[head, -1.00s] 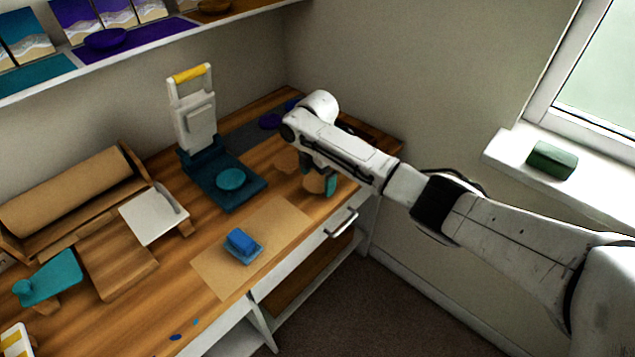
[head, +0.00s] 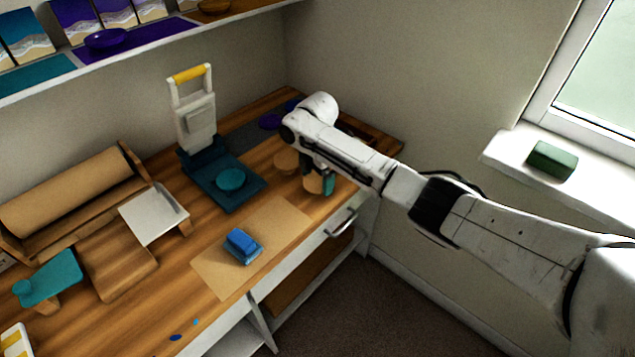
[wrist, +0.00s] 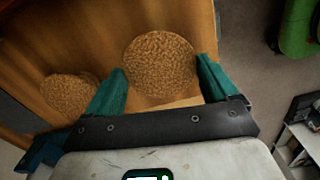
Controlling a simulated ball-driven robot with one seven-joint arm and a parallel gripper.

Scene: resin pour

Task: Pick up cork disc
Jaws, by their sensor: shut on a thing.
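A round cork disc (wrist: 160,65) with a speckled tan top lies between the two teal fingers of my gripper (wrist: 161,72) in the wrist view. The fingers are shut on its sides. In the head view this disc (head: 313,184) is partly hidden by my gripper (head: 321,183), near the front right edge of the worktop. It looks at or very near the wood surface; I cannot tell whether it is lifted. A second cork disc (head: 286,161) lies just behind it and also shows at left in the wrist view (wrist: 70,93).
A teal press (head: 225,190) with a yellow-handled upright stands left of the discs. A blue block (head: 241,244) sits on a brown paper sheet (head: 222,272). A drawer handle (head: 342,224) juts out below the front edge. A wall closes the back right.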

